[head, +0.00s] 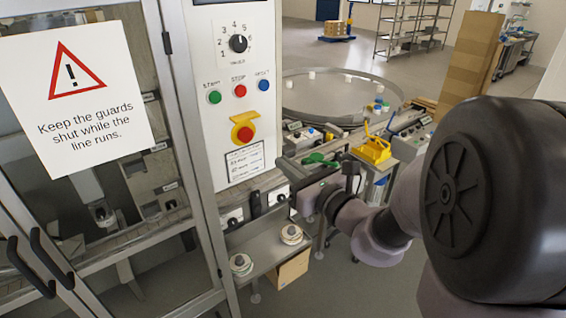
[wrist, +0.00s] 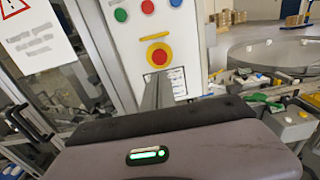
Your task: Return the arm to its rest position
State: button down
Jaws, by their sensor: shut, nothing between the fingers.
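My gripper (wrist: 158,90) is shut and empty. In the wrist view its fingers are together and point toward the control panel (wrist: 125,50). In the head view my arm comes in from the right, with its large dark joint close to the camera, and my gripper (head: 284,165) lies just right of the lower panel. Whether it touches anything there cannot be told. The panel (head: 228,100) carries a dial, green, red and blue buttons, and a red-and-yellow stop knob (head: 243,131).
Glass guard doors (head: 185,110) with a warning sign (head: 75,90) stand at left. A shelf (head: 268,245) with two white round items is below my gripper. A round table (head: 340,95), a yellow object (head: 373,150) and stacked cartons (head: 470,60) stand behind. Open floor lies at the back.

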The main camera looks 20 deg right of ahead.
jog(key=shift+s, duration=0.15)
jog(key=s+a+f+n+g+y+b, duration=0.2)
jog(key=s+a+f+n+g+b, duration=0.25)
jog(key=s+a+n, duration=0.4)
jog(key=s+a+f+n+g+y+b, duration=0.3)
jog(key=s+a+f+n+g, duration=0.25)
jog(key=s+a+n, duration=0.3)
jog(key=s+d+f+n+g+h+b, duration=0.1)
jog(key=s+d+f+n+h+b, duration=0.4)
jog(key=n, duration=0.6)
jog(key=s+d+f+h, duration=0.2)
jog(key=s+d+h, duration=0.1)
jog(key=shift+d+f+h, duration=0.3)
jog(key=shift+d+f, duration=0.05)
